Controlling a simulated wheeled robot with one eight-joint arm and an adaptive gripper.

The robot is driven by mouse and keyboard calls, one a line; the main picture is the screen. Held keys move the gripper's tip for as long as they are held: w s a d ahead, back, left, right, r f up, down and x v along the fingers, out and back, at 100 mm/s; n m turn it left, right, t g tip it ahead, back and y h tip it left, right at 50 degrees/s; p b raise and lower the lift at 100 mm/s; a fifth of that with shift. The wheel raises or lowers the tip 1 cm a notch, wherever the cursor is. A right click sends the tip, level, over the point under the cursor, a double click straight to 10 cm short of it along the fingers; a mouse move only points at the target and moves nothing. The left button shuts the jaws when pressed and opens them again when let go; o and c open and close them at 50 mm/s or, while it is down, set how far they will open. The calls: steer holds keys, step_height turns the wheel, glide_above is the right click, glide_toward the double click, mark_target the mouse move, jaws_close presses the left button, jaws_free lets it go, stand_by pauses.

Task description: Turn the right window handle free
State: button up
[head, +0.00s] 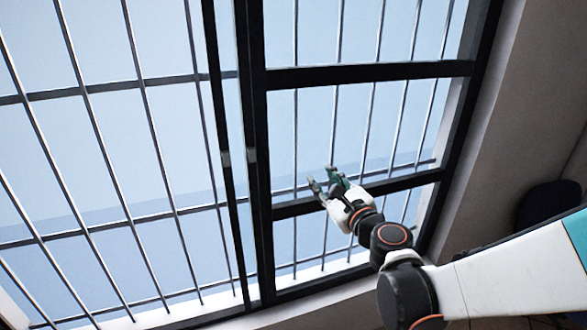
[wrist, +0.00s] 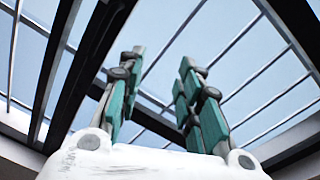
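The window has two dark-framed sashes meeting at a pair of upright stiles. I cannot make out a handle in the wrist view.
Thin metal bars (head: 160,140) stand behind the glass. The right sash has dark crossbars (head: 370,73) above and below the gripper. A plain wall (head: 510,120) stands to the right, with a dark rounded object (head: 548,204) near it. The space between gripper and stile looks clear.

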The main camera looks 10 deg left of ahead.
mark_target(269, 181)
steer(key=s+a+f+m+g+y+b, duration=0.1)
steer(key=s+a+f+m+y, duration=0.15)
steer(key=a+f, duration=0.45)
steer(key=shift+m, duration=0.25)
steer(key=b+x, duration=0.1)
steer(key=x, duration=0.6)
steer(key=b+x, duration=0.1)
steer(key=x, duration=0.6)
steer(key=shift+s+a+r, duration=0.15)
steer(key=shift+a, duration=0.2)
jaws_close()
